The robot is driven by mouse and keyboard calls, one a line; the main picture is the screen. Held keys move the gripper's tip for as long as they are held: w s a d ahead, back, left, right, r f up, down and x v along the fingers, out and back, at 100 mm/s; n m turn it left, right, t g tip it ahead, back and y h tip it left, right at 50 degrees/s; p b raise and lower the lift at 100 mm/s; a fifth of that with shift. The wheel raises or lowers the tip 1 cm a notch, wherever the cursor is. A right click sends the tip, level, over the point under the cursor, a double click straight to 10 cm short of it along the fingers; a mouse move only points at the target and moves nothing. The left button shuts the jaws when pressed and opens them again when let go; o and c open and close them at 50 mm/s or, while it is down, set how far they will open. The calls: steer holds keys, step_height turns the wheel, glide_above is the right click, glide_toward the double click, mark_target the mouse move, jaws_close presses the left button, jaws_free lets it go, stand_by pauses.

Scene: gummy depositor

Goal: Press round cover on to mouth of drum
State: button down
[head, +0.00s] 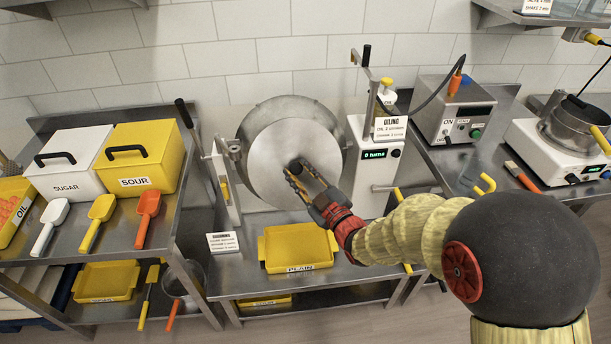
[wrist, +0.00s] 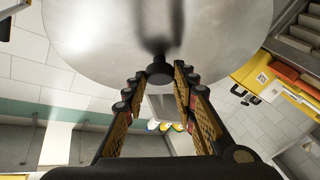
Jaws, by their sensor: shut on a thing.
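The round cover (head: 270,150) is a flat grey metal disc with a dark knob (head: 296,166) at its middle. It stands nearly upright in front of the drum (head: 282,108), whose metal rim shows above it. The cover hides the drum's mouth, and I cannot tell whether it touches or is seated. My gripper (head: 299,174) reaches in from the lower right, shut on the cover's knob. In the wrist view the cover (wrist: 100,40) fills the top, with its knob (wrist: 159,72) between the fingertips (wrist: 158,82).
The drum hangs in a white machine (head: 373,170) with a lever and display. A yellow tray (head: 298,248) lies on the table below. Sugar (head: 72,160) and sour (head: 142,155) bins and several scoops stand left. A control box (head: 455,112) and a heater (head: 560,150) stand right.

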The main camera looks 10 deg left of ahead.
mark_target(303, 173)
steer(key=shift+b, duration=0.3)
steer(key=shift+f+b, duration=0.1)
steer(key=shift+b, duration=0.2)
steer(key=shift+w+f+b, duration=0.2)
steer(key=shift+w+b, duration=0.15)
steer(key=shift+w, duration=0.05)
steer(key=shift+w+a+f+b, duration=0.2)
steer(key=shift+w+f+b, duration=0.2)
steer(key=shift+w+b, duration=0.3)
steer(key=shift+w+a+f+b, duration=0.25)
steer(key=shift+w+f+b, duration=0.2)
steer(key=shift+w, duration=0.3)
steer(key=shift+w+a+f+b, duration=0.2)
steer(key=shift+w+f+b, duration=0.15)
steer(key=shift+w+b, duration=0.35)
steer(key=shift+w, duration=0.1)
steer(key=shift+w+a+f+b, duration=0.15)
steer(key=shift+w+f+b, duration=0.1)
steer(key=shift+w+b, duration=0.05)
